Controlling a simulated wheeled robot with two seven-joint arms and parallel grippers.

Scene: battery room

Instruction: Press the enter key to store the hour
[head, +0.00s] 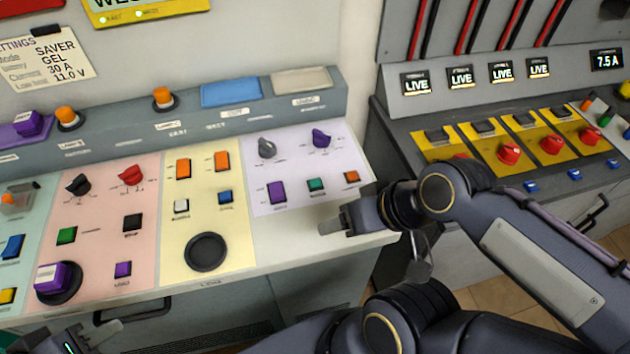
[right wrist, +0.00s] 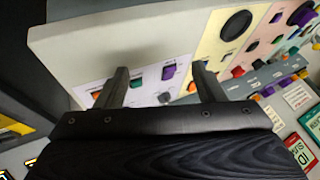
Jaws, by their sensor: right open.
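The lilac section (head: 300,180) of the sloped desk carries a purple key (head: 277,192), a green key (head: 316,185) and an orange key (head: 351,177) in a row. Several other keys sit on the yellow, pink and green sections. The small labels are too blurred to read, so I cannot tell which key is enter. My right gripper (head: 332,227) is open and empty over the desk's front right corner. In the right wrist view its fingers (right wrist: 161,75) stand apart over the lilac section, with the purple key (right wrist: 168,72) between them. My left gripper (head: 85,342) is partly cut off at the bottom left; its opening is unclear.
A grey knob (head: 266,148) and a purple knob (head: 321,138) stand behind the lilac row. A round black button (head: 205,252) lies near the front edge. To the right, a second console has red knobs (head: 509,153) on yellow plates and several LIVE displays (head: 416,84).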

